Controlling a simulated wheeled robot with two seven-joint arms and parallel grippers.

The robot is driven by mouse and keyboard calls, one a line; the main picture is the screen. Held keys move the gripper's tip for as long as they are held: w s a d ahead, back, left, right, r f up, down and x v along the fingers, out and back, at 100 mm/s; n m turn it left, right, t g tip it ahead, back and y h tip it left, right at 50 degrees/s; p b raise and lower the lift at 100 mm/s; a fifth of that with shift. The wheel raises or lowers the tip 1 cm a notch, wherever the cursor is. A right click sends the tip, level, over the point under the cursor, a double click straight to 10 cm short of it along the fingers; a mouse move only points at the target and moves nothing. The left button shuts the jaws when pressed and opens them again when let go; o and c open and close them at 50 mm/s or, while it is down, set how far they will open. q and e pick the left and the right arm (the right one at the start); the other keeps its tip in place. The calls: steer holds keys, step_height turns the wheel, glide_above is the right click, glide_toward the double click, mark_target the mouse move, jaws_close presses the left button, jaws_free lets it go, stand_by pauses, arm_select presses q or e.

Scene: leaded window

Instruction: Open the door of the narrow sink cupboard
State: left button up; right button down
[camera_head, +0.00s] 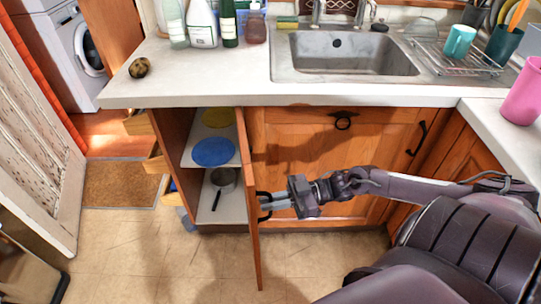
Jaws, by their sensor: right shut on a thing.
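The narrow sink cupboard's door (249,190) stands swung open, seen nearly edge-on, to the right of the cupboard's opening. Inside, the shelves hold a blue plate (213,152), a yellow round item (218,118) and a metal pan (223,180) with a dark handle. My right gripper (268,205) is shut on the door's dark handle (264,198), on the door's right-hand face. My right arm reaches in from the right. My left gripper is not in view.
The counter (180,88) above carries bottles, a sink (345,52) and a dish rack (458,58). A wooden cupboard front (325,150) with dark handles lies behind my right arm. Open floor (150,250) lies in front and left, with a brown mat (122,184).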

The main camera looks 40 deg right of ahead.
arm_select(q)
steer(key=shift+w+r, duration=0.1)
arm_select(e)
steer(key=c, duration=1.6)
jaws_free()
steer(key=shift+c, duration=0.2)
steer(key=shift+d, duration=0.1)
